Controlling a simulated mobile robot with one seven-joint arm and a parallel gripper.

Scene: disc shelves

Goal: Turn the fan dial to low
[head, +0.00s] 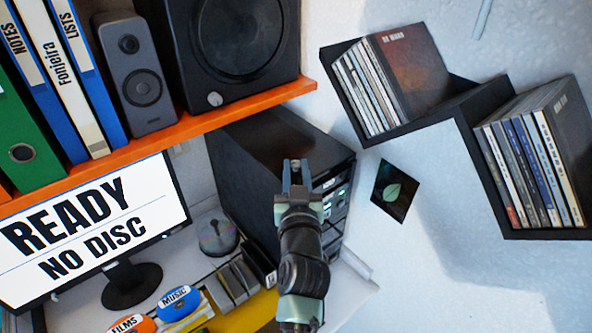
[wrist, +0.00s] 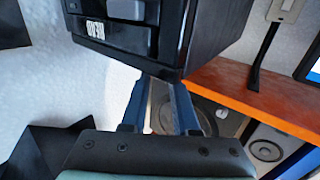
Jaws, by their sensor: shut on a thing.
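The black computer tower (head: 262,150) stands under the orange shelf, with small lights on its front panel. It also fills the top of the wrist view (wrist: 215,35), upside down. My gripper (head: 296,165) reaches the upper front edge of the tower. In the wrist view its two blue-grey fingers (wrist: 160,84) meet that edge with a narrow gap between them. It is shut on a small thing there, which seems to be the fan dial. The dial itself is hidden by the fingers and the tower's edge, so its setting cannot be read.
The orange shelf (head: 160,145) holds binders and speakers above the tower's left. Black wall shelves (head: 440,120) with discs are at the right. A dark leaf card (head: 394,191) is on the wall. The monitor (head: 90,230) reads "READY NO DISC"; coloured items lie on the desk.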

